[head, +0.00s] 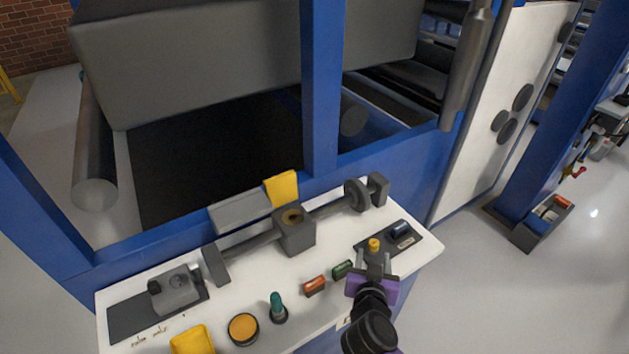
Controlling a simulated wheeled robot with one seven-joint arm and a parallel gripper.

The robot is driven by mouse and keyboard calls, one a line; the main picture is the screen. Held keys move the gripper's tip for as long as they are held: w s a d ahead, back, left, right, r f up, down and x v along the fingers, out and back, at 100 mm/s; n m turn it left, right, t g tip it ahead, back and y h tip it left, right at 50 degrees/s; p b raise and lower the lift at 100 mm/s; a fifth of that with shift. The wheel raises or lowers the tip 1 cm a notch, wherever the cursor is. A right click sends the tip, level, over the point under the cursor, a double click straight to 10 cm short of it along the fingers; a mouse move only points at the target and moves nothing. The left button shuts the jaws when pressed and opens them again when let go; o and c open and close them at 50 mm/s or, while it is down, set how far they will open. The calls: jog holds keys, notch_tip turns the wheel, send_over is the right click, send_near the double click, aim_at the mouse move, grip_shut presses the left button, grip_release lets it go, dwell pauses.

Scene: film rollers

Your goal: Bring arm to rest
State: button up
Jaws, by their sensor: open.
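My gripper (374,258) is in the head view, right of centre, over the right end of the white worktop (335,258). Its grey fingers point away from me and are open. A small yellow piece (374,244) shows at the fingertips; I cannot tell if it touches them. My purple wrist part and dark arm links reach down to the bottom edge of the picture and hide part of the worktop's front edge.
A grey shaft fixture (294,232) stands behind. A blue frame post (322,90) rises beyond. Open floor (480,290) lies right.

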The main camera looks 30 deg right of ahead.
jog(key=shift+w+a+r+n, duration=0.1)
jog(key=shift+w+n, duration=0.05)
jog(key=shift+n, duration=0.25)
jog(key=s+a+r+n+t+y, duration=0.3)
jog(key=a+n, duration=0.1)
jog(key=a, duration=0.2)
jog(key=s+a+r+n+t+y, duration=0.2)
jog(key=s+a+r+n+y, duration=0.1)
jog(key=a+y, duration=0.15)
jog(key=s+a+r, duration=0.1)
jog(key=s+r, duration=0.1)
jog(key=s, duration=0.6)
jog(key=s+a+r+y, duration=0.1)
jog(key=s+a+r, duration=0.1)
jog(key=s, duration=0.7)
jog(key=s+a+r, duration=0.1)
jog(key=s+r, duration=0.2)
jog(key=s, duration=0.5)
jog(key=shift+s+a+r+n, duration=0.25)
jog(key=shift+a+r+n, duration=0.05)
jog(key=shift+r, duration=0.05)
jog(key=shift+y, duration=0.25)
jog(key=shift+c, duration=0.5)
